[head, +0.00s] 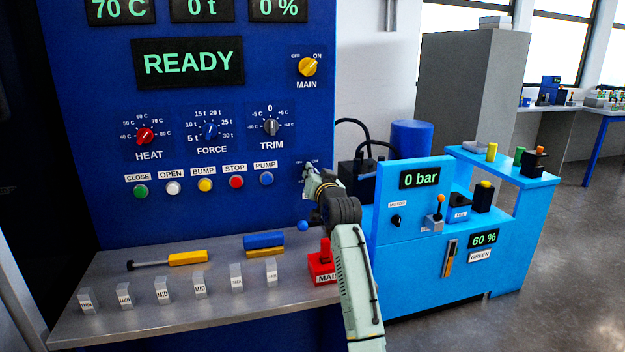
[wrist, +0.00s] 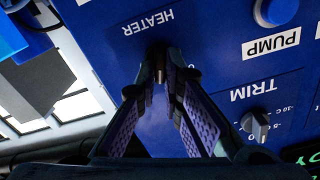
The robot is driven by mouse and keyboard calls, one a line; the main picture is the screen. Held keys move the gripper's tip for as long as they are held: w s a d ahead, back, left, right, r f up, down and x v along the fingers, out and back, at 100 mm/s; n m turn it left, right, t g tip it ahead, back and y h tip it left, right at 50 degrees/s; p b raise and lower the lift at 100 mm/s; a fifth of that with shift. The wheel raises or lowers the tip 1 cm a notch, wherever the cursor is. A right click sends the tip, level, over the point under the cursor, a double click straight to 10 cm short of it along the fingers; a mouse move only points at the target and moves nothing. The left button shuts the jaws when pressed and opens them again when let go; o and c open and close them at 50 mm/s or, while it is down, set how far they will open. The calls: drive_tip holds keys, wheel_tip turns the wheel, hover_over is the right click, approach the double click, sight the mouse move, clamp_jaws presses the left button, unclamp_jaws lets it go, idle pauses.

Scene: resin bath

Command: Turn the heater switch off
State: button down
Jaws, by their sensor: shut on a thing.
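My gripper (head: 309,172) is at the lower right of the blue panel, and in the wrist view its fingertips (wrist: 161,72) close together just by the HEATER label (wrist: 147,22). It is shut on the heater switch, which is mostly hidden between the fingers. Part of the switch's dial marking shows above the fingertips in the head view, too small to read. Which way the switch points cannot be told.
The blue PUMP button (head: 266,179) and the TRIM knob (head: 271,127) are close to my gripper on its left. A red-handled lever (head: 324,255) stands below my wrist on the grey shelf (head: 200,312). A light-blue machine (head: 420,270) is at the right.

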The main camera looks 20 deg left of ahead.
drive_tip(key=n+b, duration=0.1)
drive_tip(key=n, duration=0.5)
drive_tip(key=n+b, duration=0.2)
drive_tip(key=n, duration=0.4)
drive_tip(key=shift+s+a+f+n+b, duration=0.1)
drive_tip(key=shift+s+a+n+b, duration=0.1)
drive_tip(key=shift+n+b, duration=0.1)
idle(0.3)
drive_tip(key=c, duration=1.7)
unclamp_jaws()
drive_tip(key=v, duration=1.2)
